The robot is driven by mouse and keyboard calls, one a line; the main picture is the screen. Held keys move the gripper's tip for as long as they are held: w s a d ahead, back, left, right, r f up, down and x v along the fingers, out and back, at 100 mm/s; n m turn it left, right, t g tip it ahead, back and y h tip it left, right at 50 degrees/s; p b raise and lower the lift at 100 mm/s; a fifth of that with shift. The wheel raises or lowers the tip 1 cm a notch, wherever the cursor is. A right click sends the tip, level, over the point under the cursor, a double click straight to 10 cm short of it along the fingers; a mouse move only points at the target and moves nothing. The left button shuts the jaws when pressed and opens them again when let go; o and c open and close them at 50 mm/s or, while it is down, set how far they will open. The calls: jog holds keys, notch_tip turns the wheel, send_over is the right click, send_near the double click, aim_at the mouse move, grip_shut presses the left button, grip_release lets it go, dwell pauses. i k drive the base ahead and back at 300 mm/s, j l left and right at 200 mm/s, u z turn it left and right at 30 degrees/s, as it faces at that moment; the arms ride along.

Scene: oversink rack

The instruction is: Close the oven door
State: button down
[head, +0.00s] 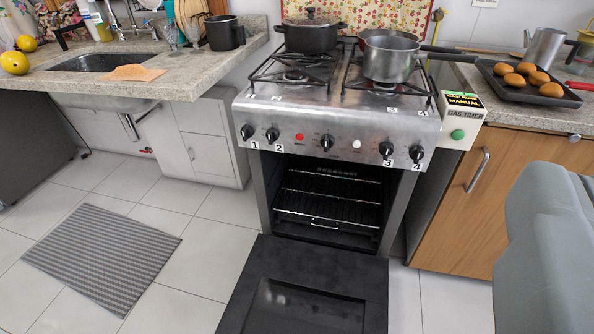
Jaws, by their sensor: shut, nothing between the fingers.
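The oven door (250,265) is black with a darker window panel and is folded down open at the bottom centre, in front of the oven. Its lower end runs past the bottom edge of the view. The oven (340,135) is a silver stove with its cavity exposed and wire racks (328,205) inside. My gripper is not visible. A grey part of my arm fills the lower right, to the right of the door and apart from it in the picture.
A striped mat (105,262) lies on the tiled floor at left. A wooden cabinet (520,200) stands right of the stove and white drawers (205,140) left. Pots (390,58) sit on top. Floor left of the door is clear.

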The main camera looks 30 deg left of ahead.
aim_at(284, 286)
jog(key=k+j, duration=0.1)
jog(key=j, duration=0.25)
jog(key=k+j, duration=0.15)
jog(key=j, duration=0.15)
jog(key=k+j, duration=0.1)
jog(key=j, duration=0.25)
jog(key=k+j, duration=0.15)
jog(key=j, duration=0.2)
jog(key=k+j, duration=0.1)
jog(key=j, duration=0.2)
